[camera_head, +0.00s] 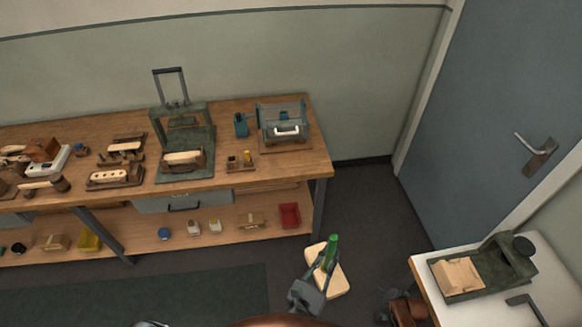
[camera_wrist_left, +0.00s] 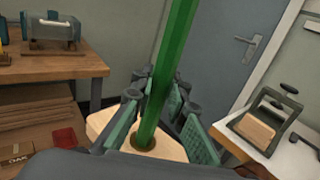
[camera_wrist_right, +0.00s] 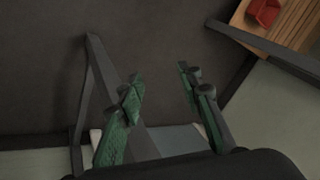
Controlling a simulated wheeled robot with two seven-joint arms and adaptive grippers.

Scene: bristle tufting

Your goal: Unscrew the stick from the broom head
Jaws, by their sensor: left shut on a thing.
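The green stick (camera_head: 331,250) stands up from the pale wooden broom head (camera_head: 341,284), low in the head view and in front of the workbench. In the left wrist view the stick (camera_wrist_left: 159,95) enters a round hole in the head (camera_wrist_left: 165,151). My left gripper (camera_head: 320,272) is shut on the stick just above the head, a finger on either side. Those fingers (camera_wrist_left: 152,103) hide part of the head. My right gripper (camera_wrist_right: 160,82) is open and empty in the right wrist view, over dark floor, apart from the stick and head.
The wooden workbench (camera_head: 235,188) carries fixtures and tools, with a lower shelf of small items and a red bin (camera_head: 289,215). A white table (camera_head: 552,290) at the right holds a green fixture (camera_head: 502,262) with a wooden block. Dark floor (camera_head: 365,210) lies between them, before a door.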

